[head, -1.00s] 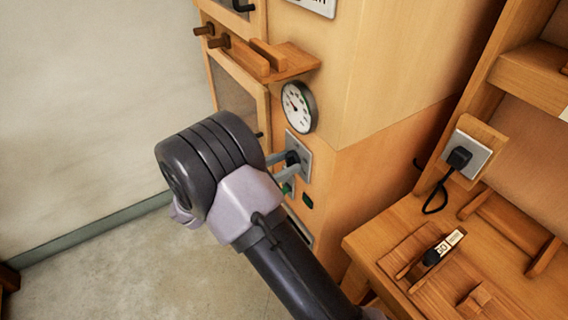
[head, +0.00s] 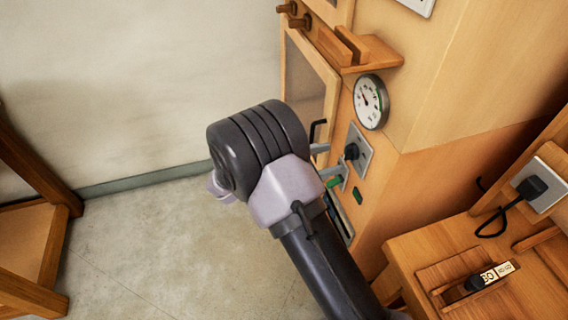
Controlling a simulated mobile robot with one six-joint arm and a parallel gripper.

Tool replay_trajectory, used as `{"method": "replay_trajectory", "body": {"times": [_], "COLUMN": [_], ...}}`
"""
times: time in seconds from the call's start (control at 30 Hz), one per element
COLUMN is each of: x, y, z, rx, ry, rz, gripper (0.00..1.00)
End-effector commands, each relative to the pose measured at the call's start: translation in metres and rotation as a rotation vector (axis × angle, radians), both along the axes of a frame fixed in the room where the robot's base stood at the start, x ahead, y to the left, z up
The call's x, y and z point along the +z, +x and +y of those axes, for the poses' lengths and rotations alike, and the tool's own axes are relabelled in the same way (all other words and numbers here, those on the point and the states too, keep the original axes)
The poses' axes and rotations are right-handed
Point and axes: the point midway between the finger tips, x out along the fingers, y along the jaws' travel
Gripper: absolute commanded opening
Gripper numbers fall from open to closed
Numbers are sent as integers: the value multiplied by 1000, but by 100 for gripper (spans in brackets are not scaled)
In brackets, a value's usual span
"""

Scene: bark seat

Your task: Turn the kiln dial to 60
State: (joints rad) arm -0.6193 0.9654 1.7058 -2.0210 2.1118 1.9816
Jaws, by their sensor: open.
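The kiln dial is a black knob (head: 351,152) on a grey plate (head: 363,158) on the front of the wooden kiln cabinet. Its scale and setting are too small to read. My gripper (head: 334,159) is open, its two grey fingers pointing at the knob from the left. A small gap seems to lie between the fingertips and the knob, and nothing shows between them. My wrist and forearm cover the area below and left of the dial.
A round gauge (head: 371,101) sits above the dial, below a wooden shelf (head: 372,54). A green switch (head: 333,182) is just below the fingers. A wooden bench (head: 460,265) stands at right, a wooden frame (head: 30,235) at left. The floor (head: 170,250) between is clear.

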Motion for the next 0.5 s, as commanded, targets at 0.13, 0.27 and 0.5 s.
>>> {"method": "replay_trajectory", "body": {"times": [0.13,0.27,0.5], "x": [5,4,1], "y": [-15,-27,-39], "z": [49,85,119], "rx": [5,4,0], "ry": [0,0,0], "rz": [-1,-1,0], "gripper": [60,60,60]}}
